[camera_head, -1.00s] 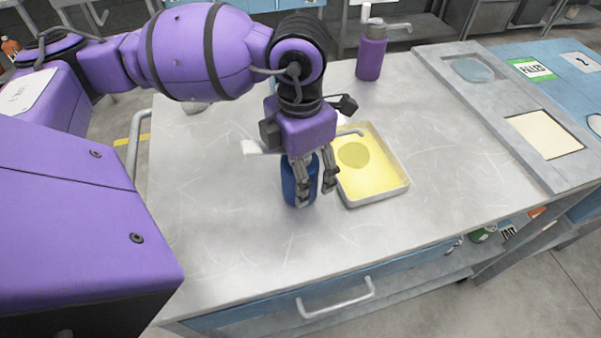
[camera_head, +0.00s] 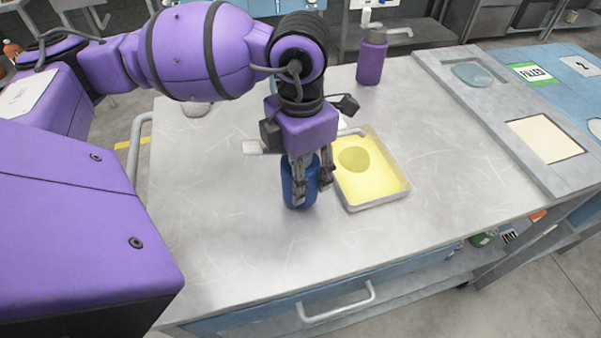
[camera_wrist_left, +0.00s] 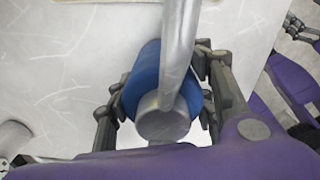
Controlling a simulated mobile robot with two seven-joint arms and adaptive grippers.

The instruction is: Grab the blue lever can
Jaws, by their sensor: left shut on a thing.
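The blue lever can (camera_head: 301,193) stands on the grey worktop, just left of the yellow tray. My left gripper (camera_head: 312,186) comes down over it from above, with its fingers shut around the can's sides. In the left wrist view the can's blue body (camera_wrist_left: 146,80) sits between the two fingers (camera_wrist_left: 160,105). Its grey round cap and long grey lever show in front of the body. In the head view the gripper hides part of the can's top. My right gripper is not clearly seen in the head view; dark gripper-like parts show at the wrist view's right edge.
A shallow tray (camera_head: 376,199) with yellow liquid lies right beside the can. A purple bottle (camera_head: 371,60) stands at the worktop's back. The front worktop is clear.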

